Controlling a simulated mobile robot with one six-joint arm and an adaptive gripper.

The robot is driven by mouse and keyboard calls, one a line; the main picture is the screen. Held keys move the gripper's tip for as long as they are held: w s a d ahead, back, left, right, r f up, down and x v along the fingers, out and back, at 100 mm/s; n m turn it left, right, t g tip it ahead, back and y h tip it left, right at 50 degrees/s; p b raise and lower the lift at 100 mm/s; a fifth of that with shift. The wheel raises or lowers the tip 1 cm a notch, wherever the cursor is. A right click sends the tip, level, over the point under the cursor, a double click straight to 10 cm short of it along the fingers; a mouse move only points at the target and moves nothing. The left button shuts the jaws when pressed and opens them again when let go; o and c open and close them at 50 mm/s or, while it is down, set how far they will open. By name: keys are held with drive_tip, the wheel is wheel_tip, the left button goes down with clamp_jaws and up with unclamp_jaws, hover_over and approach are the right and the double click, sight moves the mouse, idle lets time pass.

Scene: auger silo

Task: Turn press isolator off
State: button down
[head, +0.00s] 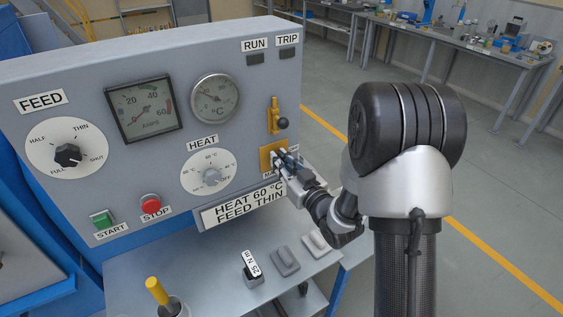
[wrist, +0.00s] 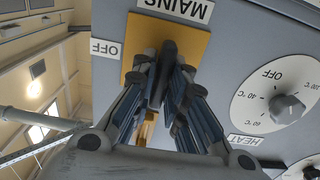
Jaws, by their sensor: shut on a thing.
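The isolator is a yellow plate (head: 265,158) with a dark handle, low on the right of the grey control panel. In the head view my gripper hides its handle and most of its label. In the wrist view, which is upside down, the yellow plate (wrist: 198,42) carries a MAINS label and an OFF label beside it. The dark handle (wrist: 168,52) stands out between my fingers, roughly in line with the plate's long side. My gripper (wrist: 166,85) is shut on this handle. It also shows in the head view (head: 284,163) at the plate.
The HEAT dial (head: 210,176) and the HEAT 60 °C FEED THIN sign (head: 243,206) are close by. A shelf below (head: 215,285) holds several small items. Open floor lies to the right.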

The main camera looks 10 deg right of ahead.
drive_tip(key=shift+m, duration=0.3)
drive_tip(key=m, duration=0.3)
drive_tip(key=shift+d+f+m+b, duration=0.1)
drive_tip(key=shift+d+m+b, duration=0.05)
drive_tip(key=shift+m+b, duration=0.2)
drive_tip(key=m, duration=0.4)
drive_tip(key=shift+w+d+m, duration=0.1)
drive_tip(key=shift+m, duration=0.15)
drive_tip(key=m, duration=0.4)
drive_tip(key=shift+f+m+p, duration=0.1)
drive_tip(key=shift+m+p, duration=0.2)
drive_tip(key=shift+f+m+p, duration=0.15)
drive_tip(key=shift+m+p, duration=0.35)
drive_tip(key=shift+m, duration=1.7)
drive_tip(key=c, duration=1.7)
unclamp_jaws()
drive_tip(key=shift+o, duration=0.2)
